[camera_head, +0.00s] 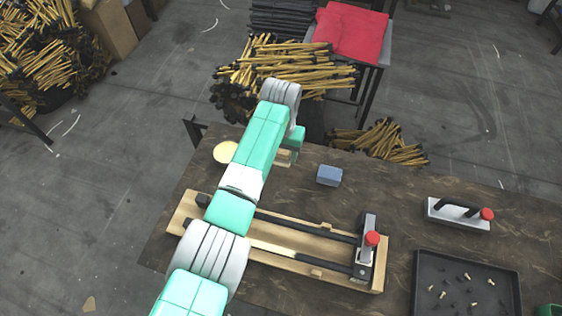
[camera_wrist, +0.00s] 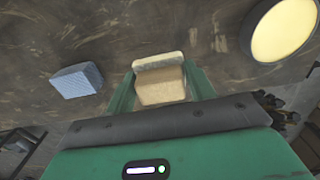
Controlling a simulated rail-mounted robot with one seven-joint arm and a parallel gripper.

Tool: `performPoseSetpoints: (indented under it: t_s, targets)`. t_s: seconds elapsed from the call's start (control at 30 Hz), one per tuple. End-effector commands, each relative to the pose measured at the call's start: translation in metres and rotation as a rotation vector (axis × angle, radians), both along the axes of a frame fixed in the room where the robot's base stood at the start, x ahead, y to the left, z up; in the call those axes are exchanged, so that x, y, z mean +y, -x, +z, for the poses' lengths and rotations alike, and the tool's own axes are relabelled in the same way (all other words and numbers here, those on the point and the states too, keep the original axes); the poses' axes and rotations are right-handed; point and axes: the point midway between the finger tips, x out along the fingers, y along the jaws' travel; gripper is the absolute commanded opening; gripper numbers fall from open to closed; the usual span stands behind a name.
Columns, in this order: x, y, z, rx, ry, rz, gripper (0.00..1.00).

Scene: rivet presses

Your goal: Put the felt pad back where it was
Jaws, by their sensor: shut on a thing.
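A tan block with a pale cream layer along one side, which I take to be the felt pad (camera_wrist: 160,84), sits between the green fingers of my gripper (camera_wrist: 162,92) in the wrist view. My gripper is shut on it. In the head view the block (camera_head: 284,158) shows just below my gripper (camera_head: 290,150), over the far part of the brown bench. My arm hides part of it. I cannot tell whether it touches the bench top.
A blue-grey block (camera_head: 329,175) and a round cream disc (camera_head: 225,152) lie on either side. A wooden fixture (camera_head: 322,276) with dark rods and a red-knobbed press (camera_head: 367,250) is nearer. A second press (camera_head: 458,214) and a black tray (camera_head: 425,268) of rivets stand right.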

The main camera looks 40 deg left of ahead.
Motion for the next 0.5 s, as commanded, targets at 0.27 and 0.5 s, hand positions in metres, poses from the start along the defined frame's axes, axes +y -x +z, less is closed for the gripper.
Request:
performPoseSetpoints:
  t_s: [0.27,0.5]
  targets:
    - [0.0,0.0,-0.036,0.0,-0.001,0.0,0.36]
    - [0.0,0.0,-0.04,0.001,0.0,0.0,0.36]
